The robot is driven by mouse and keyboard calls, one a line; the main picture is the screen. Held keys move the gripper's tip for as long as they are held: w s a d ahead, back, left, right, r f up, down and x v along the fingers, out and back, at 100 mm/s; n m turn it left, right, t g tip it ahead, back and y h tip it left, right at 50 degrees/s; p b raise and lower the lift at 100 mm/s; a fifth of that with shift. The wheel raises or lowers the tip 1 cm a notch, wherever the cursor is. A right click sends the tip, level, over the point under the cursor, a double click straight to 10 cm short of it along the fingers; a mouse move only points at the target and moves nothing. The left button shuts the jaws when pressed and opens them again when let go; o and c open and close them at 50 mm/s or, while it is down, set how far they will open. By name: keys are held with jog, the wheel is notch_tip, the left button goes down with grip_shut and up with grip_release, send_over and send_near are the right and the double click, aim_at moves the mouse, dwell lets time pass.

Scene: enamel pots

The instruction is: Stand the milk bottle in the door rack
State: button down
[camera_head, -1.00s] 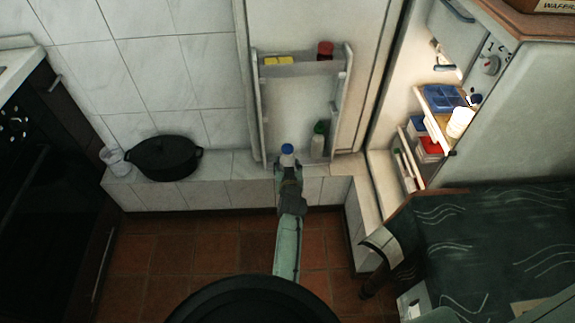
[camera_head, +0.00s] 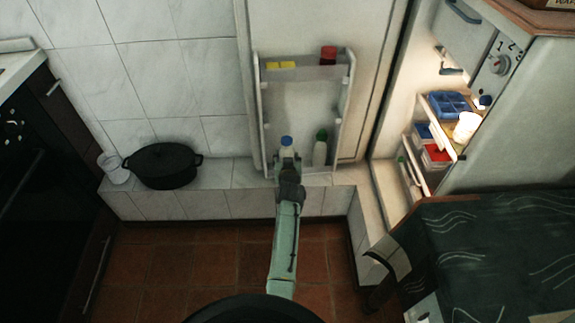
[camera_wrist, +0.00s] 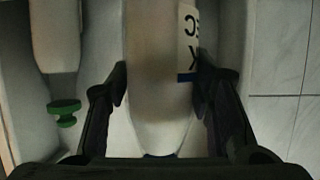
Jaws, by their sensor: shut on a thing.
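The milk bottle (camera_head: 287,143) is white with a blue cap and looks upright. My gripper (camera_head: 286,161) is shut on it. In the wrist view the pale bottle body (camera_wrist: 158,75), with part of a lettered label, sits between my two fingers (camera_wrist: 162,82). The door rack (camera_head: 262,115) is on the inside of the open fridge door. The milk bottle is at its lower shelf, left of a green-capped bottle (camera_head: 320,150) and apart from it. My gripper hides the milk bottle's lower part, so I cannot tell whether its base touches the shelf.
The rack's upper shelf holds yellow items (camera_head: 281,65) and a red-capped jar (camera_head: 328,56). A black pot (camera_head: 162,166) and a glass (camera_head: 114,168) stand on the tiled ledge at left. The lit fridge shelves (camera_head: 440,125) and a dark-covered table (camera_head: 490,240) are at right.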

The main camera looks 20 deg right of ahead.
jog(key=shift+w+d+f+b, duration=0.2)
jog(key=shift+w+f+b, duration=0.55)
jog(key=shift+b, duration=0.4)
jog(key=shift+w+d+f+b, duration=0.15)
jog(key=shift+w+f+b, duration=0.45)
jog(key=shift+w+b, duration=0.5)
jog(key=shift+w+d+f+b, duration=0.2)
jog(key=shift+w+f+b, duration=0.5)
jog(key=shift+b, duration=0.55)
